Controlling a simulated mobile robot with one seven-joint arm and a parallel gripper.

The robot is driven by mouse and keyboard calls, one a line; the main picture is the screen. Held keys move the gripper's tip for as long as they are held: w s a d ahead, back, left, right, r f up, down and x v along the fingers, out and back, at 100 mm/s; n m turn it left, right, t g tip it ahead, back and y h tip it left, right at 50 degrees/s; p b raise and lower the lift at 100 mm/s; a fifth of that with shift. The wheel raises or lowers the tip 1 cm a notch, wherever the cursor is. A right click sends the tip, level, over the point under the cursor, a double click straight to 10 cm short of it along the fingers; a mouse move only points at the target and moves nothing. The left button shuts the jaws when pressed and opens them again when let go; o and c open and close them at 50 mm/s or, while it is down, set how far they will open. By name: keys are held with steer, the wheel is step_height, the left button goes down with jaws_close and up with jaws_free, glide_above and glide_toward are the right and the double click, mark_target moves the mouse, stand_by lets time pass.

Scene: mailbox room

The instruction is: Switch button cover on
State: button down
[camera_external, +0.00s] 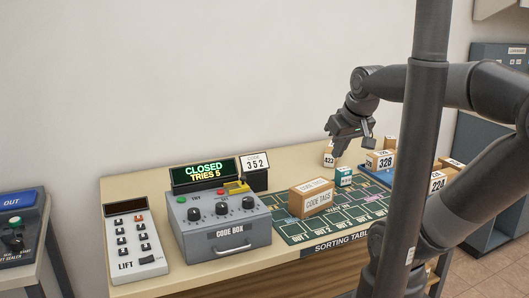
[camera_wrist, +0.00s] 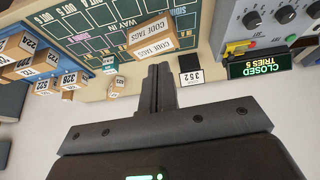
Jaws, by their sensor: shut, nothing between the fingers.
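The grey code box (camera_external: 222,233) stands on the table with several black knobs on its top. A small yellow part (camera_external: 237,187), which looks like the button cover, sits at its back right corner beside a red button (camera_external: 221,193); I cannot tell whether it is raised or lowered. The yellow part also shows in the wrist view (camera_wrist: 238,47), upside down, at the upper right. My gripper (camera_external: 339,150) is shut and empty, in the air above the back of the sorting table, well to the right of the code box. Its shut fingers (camera_wrist: 159,78) show in the wrist view.
A display (camera_external: 204,172) reading "CLOSED TRIES 5" stands behind the code box, with a "352" card (camera_external: 254,162) beside it. A cardboard code tags box (camera_external: 311,198) lies between my gripper and the code box. A lift panel (camera_external: 135,240) stands left; several parcels stand right.

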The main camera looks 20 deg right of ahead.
steer(key=w+a+r+n+g, duration=0.25)
steer(key=w+a+n, duration=0.2)
steer(key=w, duration=0.25)
steer(key=n+g+h, duration=0.3)
steer(key=n+g, duration=0.1)
steer(key=n, duration=0.7)
glide_above(243, 177)
steer(key=w+a, duration=0.2)
steer(key=a, duration=0.7)
step_height(243, 177, down, 3)
steer(key=shift+t, duration=0.25)
steer(key=x, duration=1)
steer(key=shift+s+a+f, duration=0.1)
steer(key=shift+s+f, duration=0.05)
steer(key=shift+s, duration=0.05)
steer(key=shift+s+d+f, duration=0.15)
steer(key=shift+d, duration=1.05)
steer(key=shift+s+d+f, duration=0.1)
steer(key=shift+d+f, duration=0.15)
steer(key=shift+d, duration=0.45)
steer(key=shift+s+d+f, duration=0.1)
steer(key=shift+d+f, duration=0.05)
steer(key=shift+d, duration=1)
